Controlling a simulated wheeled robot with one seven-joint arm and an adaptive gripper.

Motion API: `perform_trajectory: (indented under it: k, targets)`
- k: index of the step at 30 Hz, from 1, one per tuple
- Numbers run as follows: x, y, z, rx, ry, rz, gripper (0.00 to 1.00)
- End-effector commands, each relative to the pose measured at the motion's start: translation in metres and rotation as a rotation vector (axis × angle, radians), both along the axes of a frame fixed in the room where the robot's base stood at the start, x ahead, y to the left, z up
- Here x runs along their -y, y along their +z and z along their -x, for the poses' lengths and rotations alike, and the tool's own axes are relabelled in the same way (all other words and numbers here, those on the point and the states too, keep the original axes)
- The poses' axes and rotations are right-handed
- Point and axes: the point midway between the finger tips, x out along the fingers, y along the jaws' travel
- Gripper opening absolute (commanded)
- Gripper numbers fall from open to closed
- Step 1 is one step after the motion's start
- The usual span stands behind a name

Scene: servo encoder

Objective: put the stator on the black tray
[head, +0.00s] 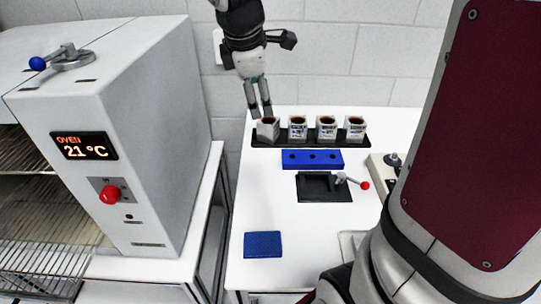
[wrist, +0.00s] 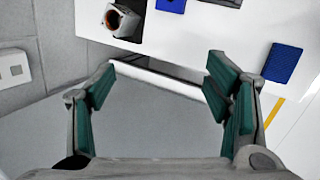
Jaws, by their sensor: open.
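A long black tray (head: 308,143) lies along the back of the white table. Several white pieces with dark, copper-brown tops stand in a row on it. I cannot tell for sure which is the stator; the leftmost white piece (head: 267,129) sits at the tray's left end, looks turned or tilted compared with the others, and carries no visible label. My gripper (head: 260,112) hangs just above and behind that piece, fingers down. In the wrist view, my gripper (wrist: 158,78) is open with nothing between its fingers, and the leftmost piece (wrist: 122,20) shows beyond them at the top.
A blue block with holes (head: 312,159) lies in front of the tray. A black fixture (head: 323,187) with a red-knobbed lever (head: 364,185) is nearer. A blue pad (head: 263,244) lies at the front left. An oven (head: 120,140) stands left; the wall is close behind.

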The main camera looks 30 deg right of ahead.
Motion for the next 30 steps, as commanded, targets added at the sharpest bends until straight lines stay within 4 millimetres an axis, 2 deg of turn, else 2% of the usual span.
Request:
perform_trajectory:
  k: [3,8,18,24,30]
  targets:
    - [-0.018,0.014,0.035,0.078,-0.156,-0.074,0.71]
    - [-0.040,0.023,0.081,0.169,-0.371,-0.195,0.71]
    - [-0.080,0.016,0.170,0.295,-0.804,-0.504,0.71]
    - [-0.094,0.008,0.199,0.308,-0.959,-0.629,0.71]
    - [-0.097,0.005,0.206,0.309,-1.003,-0.662,0.71]
